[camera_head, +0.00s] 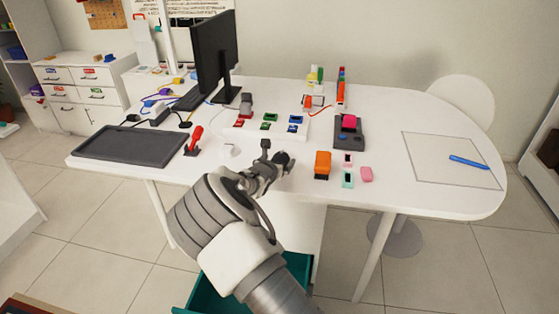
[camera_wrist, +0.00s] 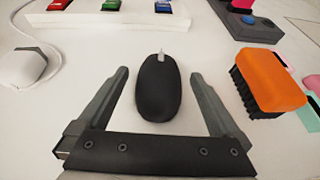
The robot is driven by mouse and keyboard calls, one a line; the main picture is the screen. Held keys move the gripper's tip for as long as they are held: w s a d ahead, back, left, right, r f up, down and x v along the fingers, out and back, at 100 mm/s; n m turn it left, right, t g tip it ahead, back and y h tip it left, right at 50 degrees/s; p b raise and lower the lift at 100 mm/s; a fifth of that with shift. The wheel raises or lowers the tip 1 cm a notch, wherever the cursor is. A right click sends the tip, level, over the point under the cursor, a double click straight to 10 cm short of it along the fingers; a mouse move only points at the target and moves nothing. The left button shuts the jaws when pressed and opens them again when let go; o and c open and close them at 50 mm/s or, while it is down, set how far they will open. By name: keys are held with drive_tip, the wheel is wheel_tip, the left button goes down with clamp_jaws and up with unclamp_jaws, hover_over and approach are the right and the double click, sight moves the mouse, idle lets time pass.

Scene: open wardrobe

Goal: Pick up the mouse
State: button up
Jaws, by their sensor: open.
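The mouse (camera_wrist: 157,92) is a black, rounded computer mouse with a light grey wheel at its far end. It lies on the white table (camera_head: 390,110). In the wrist view it sits between the two fingers of my gripper (camera_wrist: 159,75), with a gap on each side. My gripper is open and holds nothing. In the head view my gripper (camera_head: 275,152) is over the front middle of the table. There I cannot clearly tell the mouse from the dark fingers. The exact height of the fingers over the table is unclear.
An orange brush (camera_wrist: 270,78) with black bristles stands close right of my gripper. A white rounded object (camera_wrist: 22,67) is to the left. Red, green and blue pieces (camera_head: 268,122) lie beyond. A dark tray (camera_head: 130,146) and red-handled item (camera_head: 194,140) lie further left.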

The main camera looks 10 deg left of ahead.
drive_tip(key=shift+w+f, duration=0.2)
drive_tip(key=shift+w, duration=0.2)
drive_tip(key=c, duration=1.3)
drive_tip(key=shift+r, duration=0.1)
